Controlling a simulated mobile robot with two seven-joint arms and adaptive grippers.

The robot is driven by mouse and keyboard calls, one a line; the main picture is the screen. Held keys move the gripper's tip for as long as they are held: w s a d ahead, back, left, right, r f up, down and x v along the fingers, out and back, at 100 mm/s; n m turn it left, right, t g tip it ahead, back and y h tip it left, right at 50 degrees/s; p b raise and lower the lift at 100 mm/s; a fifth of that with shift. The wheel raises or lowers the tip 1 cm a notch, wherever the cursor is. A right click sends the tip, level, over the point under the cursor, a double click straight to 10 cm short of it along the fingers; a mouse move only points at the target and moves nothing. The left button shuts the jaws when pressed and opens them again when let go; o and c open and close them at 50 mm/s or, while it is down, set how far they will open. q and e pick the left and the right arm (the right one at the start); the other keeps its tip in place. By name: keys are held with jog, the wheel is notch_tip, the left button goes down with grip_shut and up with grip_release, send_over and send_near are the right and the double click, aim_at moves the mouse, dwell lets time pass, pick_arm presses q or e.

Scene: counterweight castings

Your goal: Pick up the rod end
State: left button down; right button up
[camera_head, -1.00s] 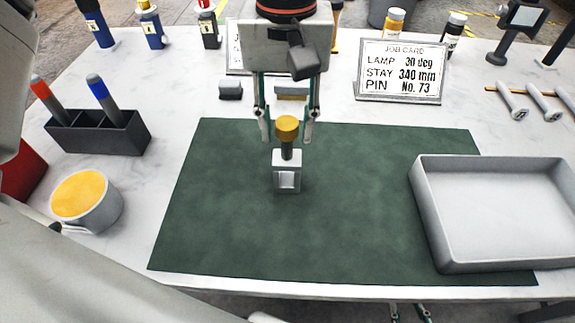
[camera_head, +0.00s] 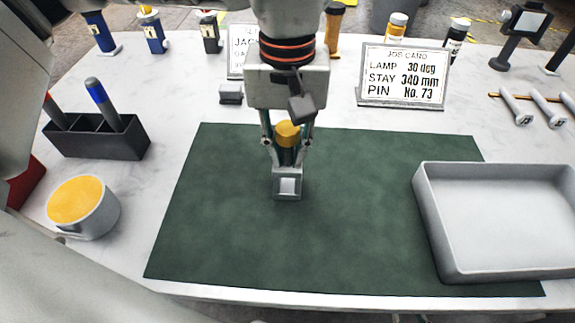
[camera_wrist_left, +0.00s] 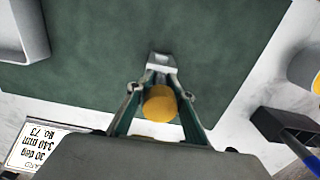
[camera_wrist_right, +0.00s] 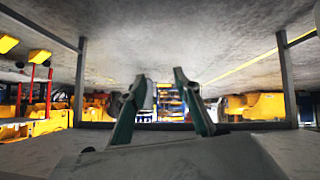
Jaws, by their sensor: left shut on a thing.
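The rod end (camera_head: 287,188) has a grey block-shaped foot with a square opening, a dark shank and a gold round cap on top. It stands upright on the green mat (camera_head: 350,230). My left gripper (camera_head: 287,160) comes down from above with its fingers closed around the shank, below the cap. In the left wrist view the gold cap (camera_wrist_left: 160,103) sits between the fingers (camera_wrist_left: 160,78), and the grey foot shows beyond the tips. The foot appears to touch the mat. My right gripper (camera_wrist_right: 160,95) shows in its own wrist view with its fingers apart and empty.
A grey tray (camera_head: 430,225) overlaps the mat's right side. A job card (camera_head: 403,74) stands behind the mat. Several bolts (camera_head: 540,105) lie at the right. The mat's front is clear.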

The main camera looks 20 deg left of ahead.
pick_arm(q)
jog(key=shift+r, duration=0.25)
